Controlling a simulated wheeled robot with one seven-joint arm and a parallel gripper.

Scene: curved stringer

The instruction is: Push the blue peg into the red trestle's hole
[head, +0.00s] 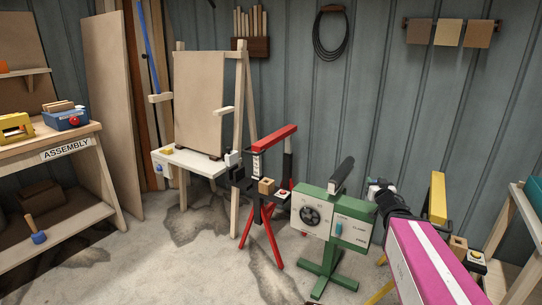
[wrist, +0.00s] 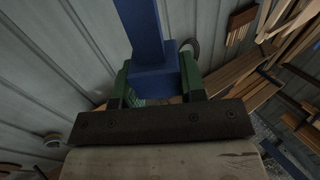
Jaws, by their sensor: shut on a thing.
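In the wrist view my gripper (wrist: 157,78) has its two dark green fingers shut on the blue peg (wrist: 153,84). The fingers grip the peg's thick block, and its narrower shaft runs away to the picture's top edge. In the head view the red trestle (head: 275,139) stands in the middle, a red bar on splayed red legs. A dark clamp and a tan block (head: 265,186) are at its front. I cannot make out the hole. The trestle does not show in the wrist view, and I cannot clearly see gripper or peg in the head view.
A green console (head: 350,206) on a cross-shaped stand is right of the red trestle. A yellow trestle (head: 438,198) stands farther right. A white table (head: 190,162) and easel board are behind left. The workbench (head: 75,138) is at far left.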

